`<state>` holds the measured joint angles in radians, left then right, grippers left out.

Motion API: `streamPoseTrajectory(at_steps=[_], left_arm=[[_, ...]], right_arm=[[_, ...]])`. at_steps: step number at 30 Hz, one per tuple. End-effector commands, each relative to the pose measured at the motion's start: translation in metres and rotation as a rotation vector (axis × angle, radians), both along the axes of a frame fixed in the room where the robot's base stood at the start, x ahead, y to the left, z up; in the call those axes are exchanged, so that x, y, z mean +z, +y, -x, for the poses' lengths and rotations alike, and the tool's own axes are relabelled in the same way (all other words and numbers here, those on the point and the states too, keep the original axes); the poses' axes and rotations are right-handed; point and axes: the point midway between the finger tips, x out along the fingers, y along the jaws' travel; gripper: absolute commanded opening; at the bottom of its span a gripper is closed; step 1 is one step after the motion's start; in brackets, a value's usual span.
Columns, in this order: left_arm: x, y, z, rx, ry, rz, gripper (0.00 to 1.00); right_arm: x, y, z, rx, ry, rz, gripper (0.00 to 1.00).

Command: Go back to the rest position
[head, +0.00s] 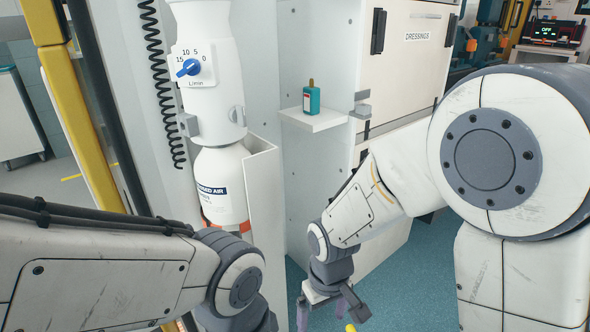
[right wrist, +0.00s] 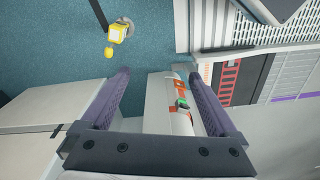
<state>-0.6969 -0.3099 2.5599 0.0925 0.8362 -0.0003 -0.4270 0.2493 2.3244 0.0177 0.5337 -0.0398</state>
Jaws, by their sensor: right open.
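My right gripper (head: 328,315) hangs low in the middle of the head view, in front of the white cabinet's lower part. Its purple fingers point down and are apart. The right wrist view (right wrist: 162,80) shows the two fingers spread with nothing gripped between them. Beyond them lies a white cylinder with orange marks and a small green part (right wrist: 181,103). My left arm comes in from the left in the head view and its wrist is at the bottom. My left gripper is out of the picture.
A white compressed-air cylinder (head: 221,172) with a blue-knobbed regulator (head: 188,68) stands in a holder left of centre. A teal bottle (head: 311,98) stands on a small shelf (head: 312,121). A DRESSINGS cabinet (head: 408,70) is behind my right arm. A yellow item (right wrist: 115,34) is over blue floor.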

Motion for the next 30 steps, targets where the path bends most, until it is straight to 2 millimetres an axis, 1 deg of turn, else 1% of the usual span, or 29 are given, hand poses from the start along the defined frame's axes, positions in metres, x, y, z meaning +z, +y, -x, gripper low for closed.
streamPoseTrajectory(at_steps=[1, 3, 6, 9, 15, 18, 20, 26, 29, 30], left_arm=[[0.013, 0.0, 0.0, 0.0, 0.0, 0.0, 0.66], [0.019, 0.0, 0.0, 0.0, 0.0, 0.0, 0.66], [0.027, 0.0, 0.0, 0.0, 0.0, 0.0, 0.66], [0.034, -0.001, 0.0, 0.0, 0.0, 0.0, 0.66], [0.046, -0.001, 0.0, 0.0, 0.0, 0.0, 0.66], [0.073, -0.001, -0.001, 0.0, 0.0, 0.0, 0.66], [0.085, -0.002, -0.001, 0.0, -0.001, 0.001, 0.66], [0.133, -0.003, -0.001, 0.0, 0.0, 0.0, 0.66], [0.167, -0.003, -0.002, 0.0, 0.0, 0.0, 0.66], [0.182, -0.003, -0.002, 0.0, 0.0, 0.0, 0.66]], right_arm=[[0.033, 0.01, 0.02, 0.034, -0.01, -0.01, 0.95], [0.057, 0.016, 0.045, 0.065, -0.009, -0.018, 0.95], [0.083, 0.02, 0.076, 0.101, -0.006, -0.028, 0.95], [0.103, 0.02, 0.102, 0.135, -0.004, -0.038, 0.95], [0.132, 0.014, 0.149, 0.195, 0.001, -0.054, 0.95], [0.157, 0.014, 0.146, 0.188, 0.007, -0.05, 0.95], [0.169, 0.014, 0.146, 0.187, 0.006, -0.049, 0.95], [0.218, 0.014, 0.145, 0.187, 0.005, -0.05, 0.95], [0.251, 0.014, 0.145, 0.187, 0.005, -0.05, 0.95], [0.266, 0.014, 0.145, 0.188, 0.005, -0.05, 0.95]])
